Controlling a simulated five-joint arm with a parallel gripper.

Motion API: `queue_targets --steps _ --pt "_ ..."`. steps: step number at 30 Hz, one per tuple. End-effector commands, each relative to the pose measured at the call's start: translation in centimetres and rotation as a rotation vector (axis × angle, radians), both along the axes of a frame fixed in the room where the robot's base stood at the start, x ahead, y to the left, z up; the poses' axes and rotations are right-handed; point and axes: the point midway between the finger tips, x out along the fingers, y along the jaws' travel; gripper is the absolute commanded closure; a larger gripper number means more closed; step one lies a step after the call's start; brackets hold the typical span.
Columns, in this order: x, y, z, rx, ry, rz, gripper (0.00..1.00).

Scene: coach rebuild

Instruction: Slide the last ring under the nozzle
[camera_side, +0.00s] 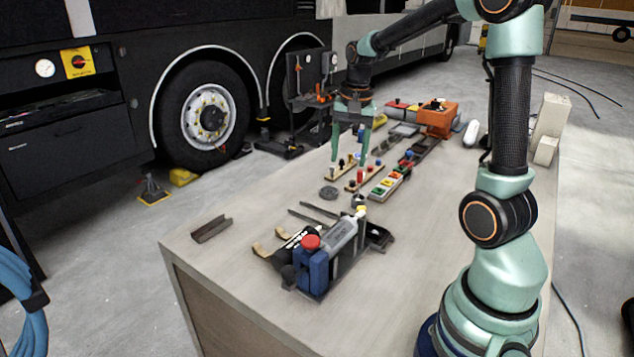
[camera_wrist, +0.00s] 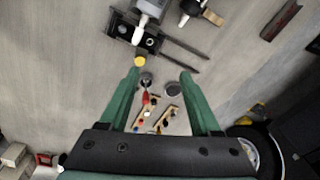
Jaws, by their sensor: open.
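Two wooden strips with coloured pegs (camera_side: 364,180) and a tray of coloured blocks (camera_side: 390,183) lie behind the ring. Two dark rails (camera_side: 320,210) lie left of the nozzle. An orange box (camera_side: 437,119) stands farther back. The bench's front left is mostly clear except for a dark channel (camera_side: 211,229).

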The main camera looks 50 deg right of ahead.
Motion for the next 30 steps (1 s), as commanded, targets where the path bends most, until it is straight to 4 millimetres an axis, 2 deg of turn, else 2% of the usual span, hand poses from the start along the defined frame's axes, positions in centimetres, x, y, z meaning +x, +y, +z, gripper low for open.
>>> queue_targets --steps 1,3,6,9,17,30 --pt "0.0 -1.7 -1.1 0.019 0.025 -0.083 0.36" --pt "-0.1 -3.6 -2.3 0.039 0.049 -0.185 0.36" --pt "-0.4 -5.6 -3.7 0.060 0.076 -0.294 0.36" --pt "-0.6 -6.7 -4.5 0.072 0.090 -0.359 0.36" --pt "-0.7 -7.1 -6.6 0.078 0.100 -0.387 0.36" --pt "-0.8 -7.0 -14.6 0.077 0.100 -0.383 0.36"
